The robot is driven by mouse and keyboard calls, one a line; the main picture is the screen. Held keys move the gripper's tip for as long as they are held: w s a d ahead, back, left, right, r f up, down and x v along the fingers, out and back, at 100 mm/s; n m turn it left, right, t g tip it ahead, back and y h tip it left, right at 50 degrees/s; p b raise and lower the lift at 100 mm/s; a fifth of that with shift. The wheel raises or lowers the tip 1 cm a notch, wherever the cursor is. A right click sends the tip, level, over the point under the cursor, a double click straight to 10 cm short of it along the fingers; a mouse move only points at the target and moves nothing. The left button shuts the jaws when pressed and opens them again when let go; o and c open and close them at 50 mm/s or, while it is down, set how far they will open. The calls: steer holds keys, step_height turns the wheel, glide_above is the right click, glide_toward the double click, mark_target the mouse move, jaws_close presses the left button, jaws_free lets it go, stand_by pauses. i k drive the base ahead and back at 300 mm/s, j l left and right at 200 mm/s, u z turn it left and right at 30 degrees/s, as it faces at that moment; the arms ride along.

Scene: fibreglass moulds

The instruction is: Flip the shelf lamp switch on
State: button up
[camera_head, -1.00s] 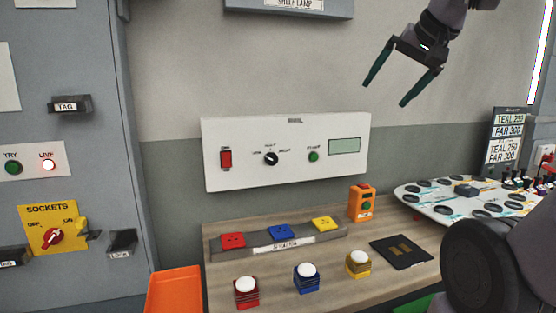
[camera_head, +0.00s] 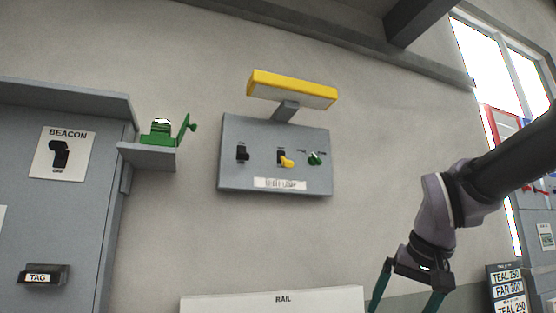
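The shelf lamp panel (camera_head: 228,180) is a grey box on the wall at the centre of the head view, with a worn white label (camera_head: 280,184) low on its front. It carries a black switch (camera_head: 242,153) at left, a yellow-levered switch (camera_head: 286,160) in the middle and a green-levered switch (camera_head: 316,158) at right. Their small markings are unreadable. A lamp with a yellow hood (camera_head: 290,86) stands above; I cannot tell whether it is lit. My gripper (camera_head: 407,293) is below and right of the panel, fingers spread and empty, tips cut off by the frame edge.
A grey cabinet (camera_head: 95,220) with a BEACON switch (camera_head: 59,153) stands at left. A small shelf (camera_head: 147,156) with a green device (camera_head: 162,134) juts out left of the panel. The white RAIL panel (camera_head: 283,300) lies below. The wall in front of the panel is clear.

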mark_target(242, 155)
steer(key=k+j, duration=0.3)
steer(key=j+u, duration=0.2)
steer(key=j, duration=0.85)
steer(key=i+j, duration=0.15)
steer(key=j, duration=0.15)
